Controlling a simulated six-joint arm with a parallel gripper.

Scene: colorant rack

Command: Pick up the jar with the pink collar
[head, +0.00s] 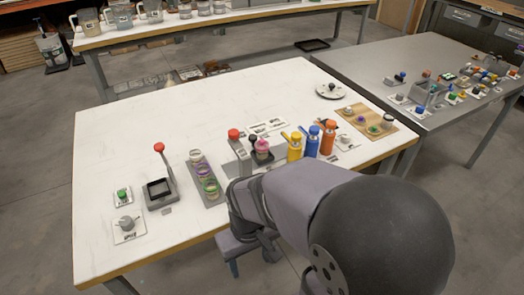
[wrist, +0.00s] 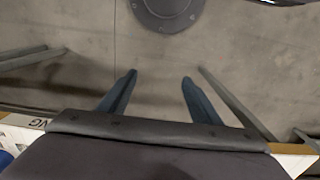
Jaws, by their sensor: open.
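A pink-topped item (head: 262,147), which looks like the pink-collared jar, stands beside a grey device with a red knob (head: 237,146) near the table's front edge. A dark part shows close to it, and its lower side is hard to make out. A grey rack (head: 213,200) to its left holds round jars, including one with a purple ring (head: 203,171) and one with a green ring (head: 210,186). My gripper (head: 252,264) hangs off the front edge of the table, apart from the jars. The wrist view shows its two fingers (wrist: 160,78) spread and empty above the floor.
Yellow (head: 294,148), blue (head: 312,141) and orange (head: 328,138) bottles stand right of the pink-topped item. A lever device (head: 161,189) stands left of the rack. A wooden board (head: 379,133) with small items lies at right. The table's back left is clear.

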